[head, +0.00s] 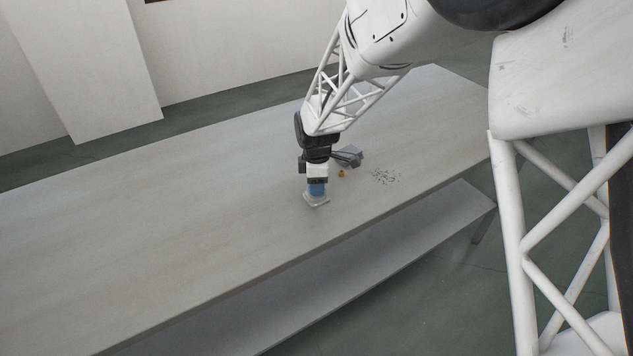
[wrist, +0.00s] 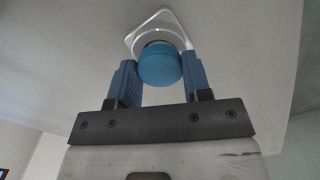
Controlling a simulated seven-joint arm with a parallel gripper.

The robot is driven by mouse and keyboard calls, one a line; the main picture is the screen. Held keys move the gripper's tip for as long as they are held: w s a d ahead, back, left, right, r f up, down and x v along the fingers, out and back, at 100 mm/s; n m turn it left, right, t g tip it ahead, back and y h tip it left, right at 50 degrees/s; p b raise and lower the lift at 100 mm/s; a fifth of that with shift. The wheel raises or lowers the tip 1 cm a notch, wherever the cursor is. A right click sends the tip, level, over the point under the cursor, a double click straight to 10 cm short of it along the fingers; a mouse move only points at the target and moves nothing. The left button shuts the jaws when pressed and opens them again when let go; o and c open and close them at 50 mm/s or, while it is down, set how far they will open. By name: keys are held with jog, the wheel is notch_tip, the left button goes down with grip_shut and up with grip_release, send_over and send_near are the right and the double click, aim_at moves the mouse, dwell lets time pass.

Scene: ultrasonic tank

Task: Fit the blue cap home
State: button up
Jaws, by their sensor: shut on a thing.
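The blue cap (wrist: 160,65) sits between the two blue fingers of my gripper (wrist: 158,82) in the wrist view. The gripper is shut on it. Just beyond the cap is a white piece (wrist: 151,17) with a round rim and an angular outer edge. In the head view my gripper (head: 317,189) points down over this white piece (head: 316,200), which lies on the table. The cap is over or at the round rim; I cannot tell whether it is seated. In the head view I cannot tell the cap from the blue fingers.
A grey object (head: 348,156) lies on the table (head: 180,220) behind my gripper. A small yellow thing (head: 341,173) and a patch of dark specks (head: 386,176) lie to the right. The table's left part is clear. Its front edge is near the white piece.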

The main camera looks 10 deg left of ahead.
jog(key=shift+f, duration=0.6)
dwell(4.0)
jog(key=o, duration=1)
jog(key=shift+c, duration=0.2)
jog(key=shift+r, duration=0.15)
jog(key=shift+r, duration=3.8)
